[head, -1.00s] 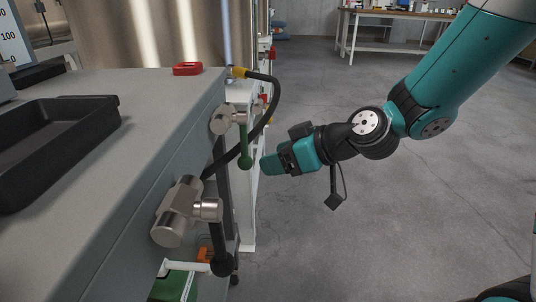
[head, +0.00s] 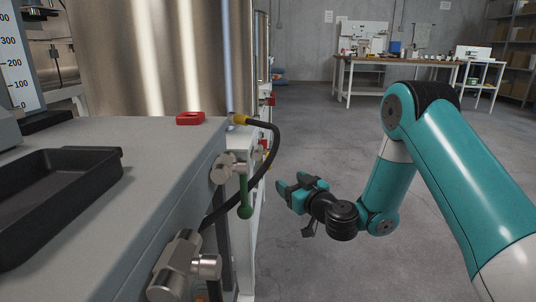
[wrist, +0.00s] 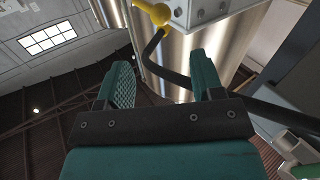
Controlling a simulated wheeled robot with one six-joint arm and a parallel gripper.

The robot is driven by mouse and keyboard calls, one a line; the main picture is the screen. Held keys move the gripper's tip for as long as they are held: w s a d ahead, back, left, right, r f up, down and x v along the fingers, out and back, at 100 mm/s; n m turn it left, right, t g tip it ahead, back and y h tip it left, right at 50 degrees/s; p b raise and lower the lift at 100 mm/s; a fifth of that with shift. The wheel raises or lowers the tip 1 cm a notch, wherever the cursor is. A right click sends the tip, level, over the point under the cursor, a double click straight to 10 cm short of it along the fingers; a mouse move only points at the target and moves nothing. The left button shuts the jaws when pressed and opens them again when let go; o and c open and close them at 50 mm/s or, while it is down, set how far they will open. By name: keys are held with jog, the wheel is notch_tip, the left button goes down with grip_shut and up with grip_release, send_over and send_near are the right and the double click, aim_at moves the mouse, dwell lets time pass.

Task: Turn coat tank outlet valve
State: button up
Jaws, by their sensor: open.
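A metal valve (head: 224,168) with a hanging green handle (head: 245,198) sits on the side of the grey bench. A second metal valve (head: 184,268) is nearer, low in the head view; its lower part is cut off. I cannot tell which of them is the coat tank outlet valve. My gripper (head: 287,187) is open and empty, to the right of the green handle and apart from it. A green piece (wrist: 304,171) shows at that view's lower right corner.
A black hose (head: 275,150) with a yellow fitting (head: 238,119) loops beside the green-handled valve. A steel tank (head: 155,60) stands behind the bench (head: 165,160). A black tray (head: 60,190) and a red item (head: 190,118) lie on top. Floor to the right is free.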

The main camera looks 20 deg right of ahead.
aim_at(269, 167)
jog(key=p+x, duration=0.6)
jog(key=x, duration=0.6)
jog(key=shift+w+f, duration=0.1)
grip_shut()
jog(key=shift+a+f, duration=0.1)
